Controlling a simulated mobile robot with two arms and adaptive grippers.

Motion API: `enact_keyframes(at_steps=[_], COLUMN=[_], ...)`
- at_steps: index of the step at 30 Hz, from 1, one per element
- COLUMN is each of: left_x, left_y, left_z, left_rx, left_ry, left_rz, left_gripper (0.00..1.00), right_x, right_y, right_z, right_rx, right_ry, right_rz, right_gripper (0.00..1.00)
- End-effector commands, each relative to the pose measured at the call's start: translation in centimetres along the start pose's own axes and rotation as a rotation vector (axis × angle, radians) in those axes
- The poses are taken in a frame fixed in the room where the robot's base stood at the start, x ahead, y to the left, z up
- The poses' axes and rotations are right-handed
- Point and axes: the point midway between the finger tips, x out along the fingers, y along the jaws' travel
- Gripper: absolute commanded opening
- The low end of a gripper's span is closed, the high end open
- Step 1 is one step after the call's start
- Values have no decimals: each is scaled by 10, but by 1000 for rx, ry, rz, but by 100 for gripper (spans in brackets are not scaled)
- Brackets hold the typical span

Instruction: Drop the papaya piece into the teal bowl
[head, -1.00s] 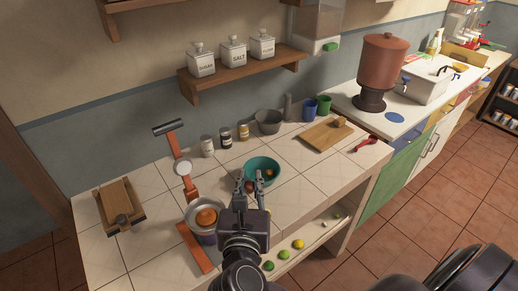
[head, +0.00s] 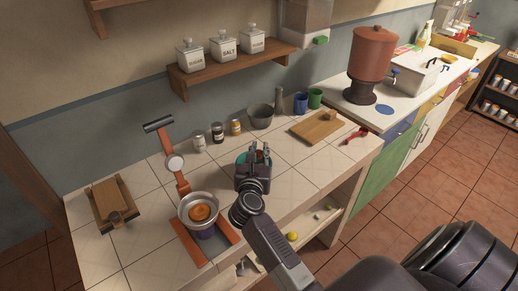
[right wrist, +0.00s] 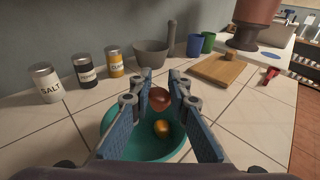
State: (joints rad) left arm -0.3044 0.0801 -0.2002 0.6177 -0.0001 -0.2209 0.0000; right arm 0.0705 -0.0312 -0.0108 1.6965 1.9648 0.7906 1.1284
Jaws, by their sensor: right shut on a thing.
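My right gripper (head: 260,150) is shut on a small reddish-brown rounded piece, the papaya piece (right wrist: 160,98), which shows between the fingertips in the right wrist view. The gripper (right wrist: 160,95) is over the teal bowl (right wrist: 112,134), and the held piece is above the bowl's far part. Another small orange piece (right wrist: 162,128) lies inside the bowl. In the head view the teal bowl (head: 240,158) is mostly hidden behind the gripper. My left gripper is not in view.
A grey mortar (right wrist: 152,52), spice jars (right wrist: 86,70) and cups (right wrist: 194,44) stand behind the bowl. A cutting board (head: 317,127) lies to the right. A scale with a metal pan (head: 186,222) holding an orange item stands at left. The counter between is clear.

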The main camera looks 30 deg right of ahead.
Motion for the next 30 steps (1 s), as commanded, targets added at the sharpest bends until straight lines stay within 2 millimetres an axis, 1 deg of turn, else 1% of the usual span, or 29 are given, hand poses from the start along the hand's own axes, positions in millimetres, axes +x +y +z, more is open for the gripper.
enact_keyframes(at_steps=[1, 7, 10, 18, 19, 23, 24, 30], left_x=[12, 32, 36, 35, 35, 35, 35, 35], left_y=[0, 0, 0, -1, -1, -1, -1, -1], left_z=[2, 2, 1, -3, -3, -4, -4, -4], left_rx=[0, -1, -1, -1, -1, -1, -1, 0], left_ry=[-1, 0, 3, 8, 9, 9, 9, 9], left_rz=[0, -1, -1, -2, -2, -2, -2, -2], left_gripper=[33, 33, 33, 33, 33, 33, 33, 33], right_x=[2, 5, 6, 5, 5, 5, 5, 5], right_y=[0, 0, 0, 0, 0, 0, 0, 0], right_z=[-13, -34, -38, -37, -37, -37, -37, -37], right_rx=[-1, -2, -1, -1, -1, -1, 0, 0], right_ry=[0, -1, -1, 0, 0, 0, 0, 0], right_rz=[0, 1, 0, 0, 0, 0, 0, 0], right_gripper=[0, 0, 0, 0, 19, 34, 37, 37])
